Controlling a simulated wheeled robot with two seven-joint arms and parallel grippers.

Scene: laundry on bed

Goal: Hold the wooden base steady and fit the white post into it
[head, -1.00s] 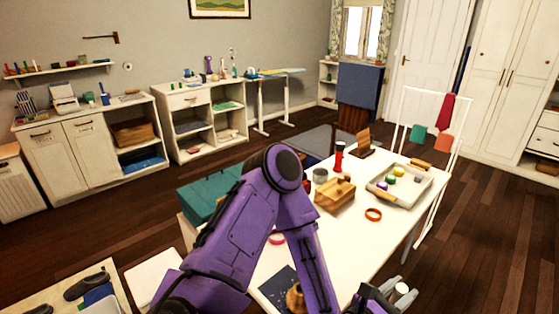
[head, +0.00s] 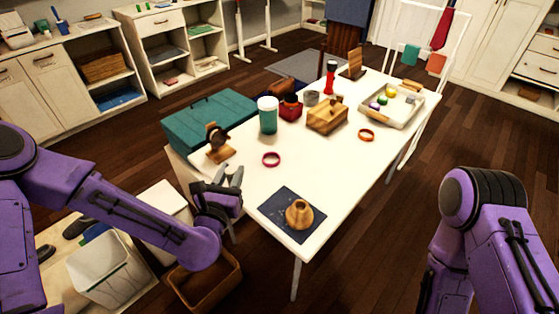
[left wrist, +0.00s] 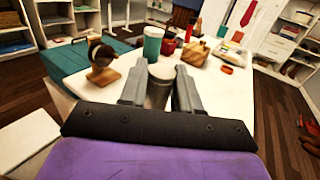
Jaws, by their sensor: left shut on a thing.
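The wooden base (head: 299,215), a rounded piece with a narrow neck, stands upright on a dark mat at the table's near end. My left gripper (head: 231,173) is by the table's left edge, apart from the base. In the left wrist view its fingers (left wrist: 160,88) are shut on a short cylinder with a pale top and greyish side (left wrist: 161,72), which looks like the white post. The post can hardly be made out in the head view. My right arm shows at the right, but its gripper is out of view.
On the white table (head: 340,165) are a maroon ring (head: 271,159), a watch stand (head: 219,154), a teal-green cup (head: 268,122), a wooden box (head: 327,119) and a tray (head: 418,109). A teal box (head: 205,118) is at the left. The area right of the mat is clear.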

